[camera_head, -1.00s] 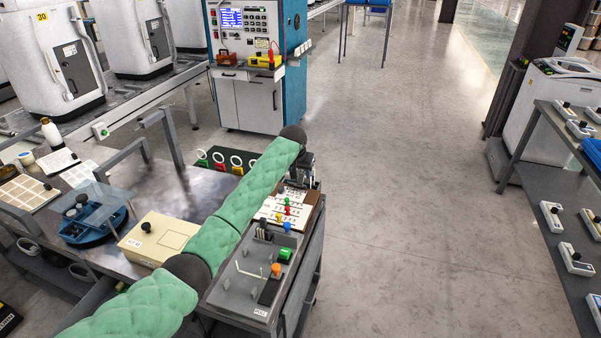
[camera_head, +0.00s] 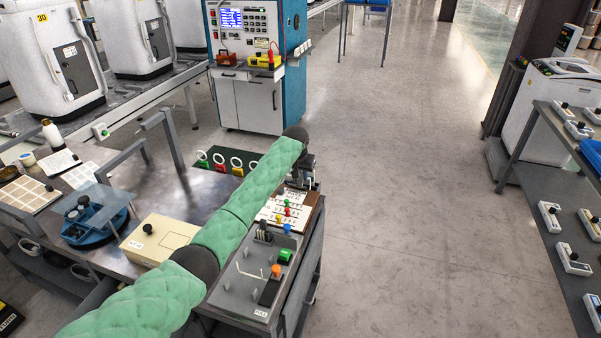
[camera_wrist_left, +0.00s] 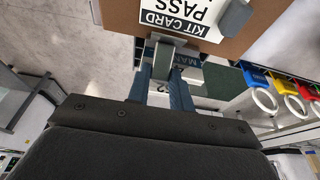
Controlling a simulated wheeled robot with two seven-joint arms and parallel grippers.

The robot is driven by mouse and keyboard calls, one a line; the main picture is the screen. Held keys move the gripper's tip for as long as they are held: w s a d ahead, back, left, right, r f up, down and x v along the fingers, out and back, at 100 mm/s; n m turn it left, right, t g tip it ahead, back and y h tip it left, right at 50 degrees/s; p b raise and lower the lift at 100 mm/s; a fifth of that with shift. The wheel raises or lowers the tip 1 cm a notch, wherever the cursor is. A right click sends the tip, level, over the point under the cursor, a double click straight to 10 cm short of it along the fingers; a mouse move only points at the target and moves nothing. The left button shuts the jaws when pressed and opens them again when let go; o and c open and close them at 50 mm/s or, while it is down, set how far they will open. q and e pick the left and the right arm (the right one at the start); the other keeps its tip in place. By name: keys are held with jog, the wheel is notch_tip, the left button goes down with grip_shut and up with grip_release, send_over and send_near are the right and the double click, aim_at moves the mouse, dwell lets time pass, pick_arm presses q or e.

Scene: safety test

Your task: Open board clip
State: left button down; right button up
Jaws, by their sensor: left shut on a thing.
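In the left wrist view a brown board (camera_wrist_left: 120,18) carries a white card (camera_wrist_left: 185,15) reading KIT CARD PASS, with a grey block (camera_wrist_left: 235,17) on it. A grey metal piece (camera_wrist_left: 189,76) with a dark label beginning MAN sits at the board's edge; it looks like the board clip. My left gripper (camera_wrist_left: 162,72) is shut on this piece, one blue finger on each side. How far the clip is opened cannot be told. In the head view my left gripper (camera_head: 305,175) is at the bench's far right corner, partly hidden by my green-sleeved arm. My right gripper is not in view.
The bench holds a cream box (camera_head: 160,240), a blue round fixture (camera_head: 95,222) and a grey panel (camera_head: 240,295) with coloured knobs. A test cabinet (camera_head: 245,75) is further back.

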pick_arm(q)
jog(key=shift+w+d+r+g+p, duration=0.1)
jog(key=shift+w+g+p, duration=0.25)
jog(key=shift+g, duration=0.25)
jog(key=shift+y, duration=0.3)
jog(key=shift+w+f+g, duration=0.2)
jog(key=shift+f+g, duration=0.05)
jog(key=shift+g, duration=0.25)
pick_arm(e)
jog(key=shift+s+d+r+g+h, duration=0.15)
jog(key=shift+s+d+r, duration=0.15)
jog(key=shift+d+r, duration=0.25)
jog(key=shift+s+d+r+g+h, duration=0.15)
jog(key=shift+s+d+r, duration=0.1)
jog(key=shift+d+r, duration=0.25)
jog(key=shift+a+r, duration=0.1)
pick_arm(q)
jog(key=c, duration=1.2)
grip_release()
jog(key=shift+d, duration=0.1)
jog(key=shift+c, duration=0.2)
jog(key=shift+r, duration=0.1)
